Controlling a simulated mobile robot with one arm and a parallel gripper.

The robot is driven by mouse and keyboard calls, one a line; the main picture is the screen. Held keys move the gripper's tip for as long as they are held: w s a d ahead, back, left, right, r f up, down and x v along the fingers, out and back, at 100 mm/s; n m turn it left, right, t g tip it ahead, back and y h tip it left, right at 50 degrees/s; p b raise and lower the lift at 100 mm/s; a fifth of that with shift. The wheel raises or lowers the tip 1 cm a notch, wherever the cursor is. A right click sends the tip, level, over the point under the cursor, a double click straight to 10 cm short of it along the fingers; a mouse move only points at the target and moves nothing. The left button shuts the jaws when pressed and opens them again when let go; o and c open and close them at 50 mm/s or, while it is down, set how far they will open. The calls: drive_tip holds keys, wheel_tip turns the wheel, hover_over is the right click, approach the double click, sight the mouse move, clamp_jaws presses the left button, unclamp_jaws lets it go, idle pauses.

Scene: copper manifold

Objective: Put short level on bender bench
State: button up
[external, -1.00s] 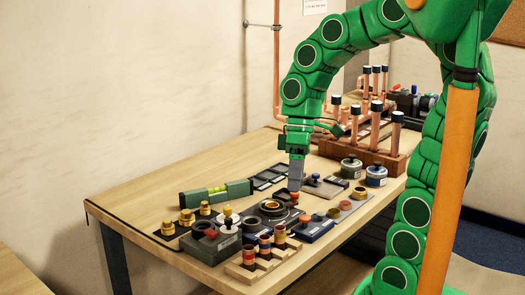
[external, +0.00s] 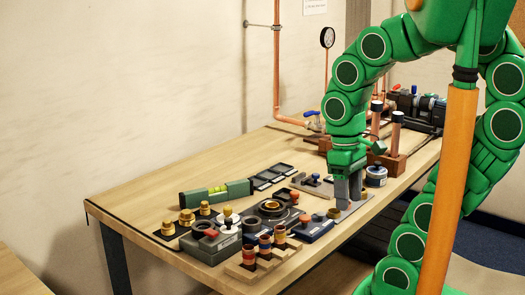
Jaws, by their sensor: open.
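The short level (external: 216,193) is a green bar with a bright yellow-green vial, lying on the wooden bench near its back left. My gripper (external: 348,202) points down over the right front part of the same bench, well to the right of the level. Its two grey fingers are apart, with the tips low near a grey strip holding small round parts. I see nothing held between them. I cannot tell which surface is the bender bench.
Brass fittings (external: 186,218), a grey box (external: 215,244) and a wooden rack (external: 262,258) of coloured cylinders crowd the front left. Bare wood (external: 140,205) lies left of the level.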

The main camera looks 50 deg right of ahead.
drive_tip(key=shift+w+d+m+h, duration=0.1)
drive_tip(key=shift+d+m+h, duration=0.25)
drive_tip(key=shift+d, duration=0.8)
drive_tip(key=w+a+r+n+y, duration=0.1)
drive_tip(key=w+a+n+y, duration=0.45)
drive_tip(key=w, duration=0.75)
drive_tip(key=n+t+y, duration=0.3)
drive_tip(key=n+y, duration=0.2)
drive_tip(key=n, duration=0.3)
hover_over(218, 187)
drive_tip(key=s+a, duration=0.4)
drive_tip(key=s, duration=0.5)
wheel_tip(218, 187, down, 4)
drive_tip(key=w+d+f+t, duration=0.1)
drive_tip(key=w+d+f, duration=0.1)
drive_tip(key=d, duration=0.1)
drive_tip(key=w+d+f+t, duration=0.1)
drive_tip(key=w+d+f, duration=0.1)
drive_tip(key=d+f, duration=0.1)
drive_tip(key=w+d+f+t+y, duration=0.1)
drive_tip(key=w+d+f, duration=0.1)
drive_tip(key=w+d, duration=0.1)
drive_tip(key=shift+d+f, duration=0.35)
drive_tip(key=shift+d, duration=0.05)
drive_tip(key=shift+x, duration=3.9)
drive_tip(key=shift+d+f+t, duration=0.15)
drive_tip(key=shift+f+t, duration=0.05)
drive_tip(key=shift+t, duration=0.1)
clamp_jaws()
